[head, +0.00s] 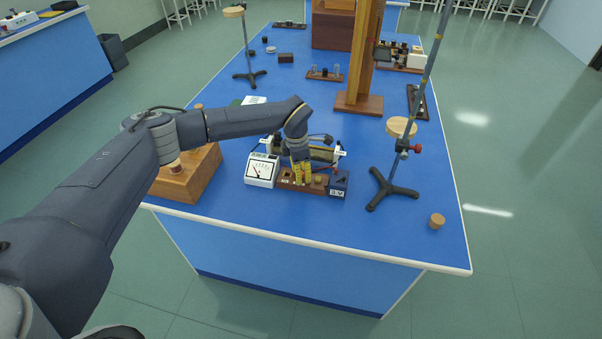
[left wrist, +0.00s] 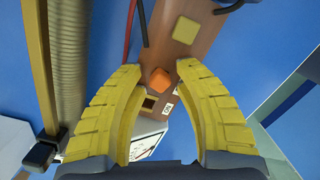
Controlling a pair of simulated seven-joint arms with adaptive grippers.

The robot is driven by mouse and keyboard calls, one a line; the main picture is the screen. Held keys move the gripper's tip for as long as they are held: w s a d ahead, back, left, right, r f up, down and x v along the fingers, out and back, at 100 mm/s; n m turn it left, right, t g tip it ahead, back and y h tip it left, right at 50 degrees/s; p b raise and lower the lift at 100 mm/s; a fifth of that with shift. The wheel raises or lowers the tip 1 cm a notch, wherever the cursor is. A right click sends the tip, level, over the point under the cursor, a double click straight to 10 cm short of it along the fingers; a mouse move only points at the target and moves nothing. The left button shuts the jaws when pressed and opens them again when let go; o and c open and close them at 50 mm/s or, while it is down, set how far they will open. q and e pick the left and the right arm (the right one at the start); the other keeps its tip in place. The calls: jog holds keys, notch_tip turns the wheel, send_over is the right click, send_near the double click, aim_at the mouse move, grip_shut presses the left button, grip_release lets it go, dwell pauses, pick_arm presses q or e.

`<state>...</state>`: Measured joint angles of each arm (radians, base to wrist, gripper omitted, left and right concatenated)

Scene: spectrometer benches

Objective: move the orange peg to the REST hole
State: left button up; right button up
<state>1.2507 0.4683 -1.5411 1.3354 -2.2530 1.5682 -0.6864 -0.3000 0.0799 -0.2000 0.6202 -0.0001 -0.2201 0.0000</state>
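The orange peg (left wrist: 160,79) has a square top and stands in a brown wooden block (left wrist: 198,8). It lies between the fingertips of my left gripper (left wrist: 159,66), with a visible gap on each side. The fingers are open and hold nothing. A yellowish square peg (left wrist: 186,30) stands farther along the block. In the head view my left gripper (head: 303,172) points down over the block (head: 287,184) and hides the orange peg. My right gripper is not in view.
A white meter (head: 262,170) stands left of the block and a dark blue box (head: 339,184) at its right end. A coil apparatus with wires is behind it. A tripod stand (head: 390,190) is to the right. The blue bench (head: 300,215) is clear in front.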

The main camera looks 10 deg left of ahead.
pick_arm(q)
notch_tip(320, 180, up, 12)
jog(key=a, duration=0.1)
jog(key=shift+s, duration=0.15)
dwell(0.6)
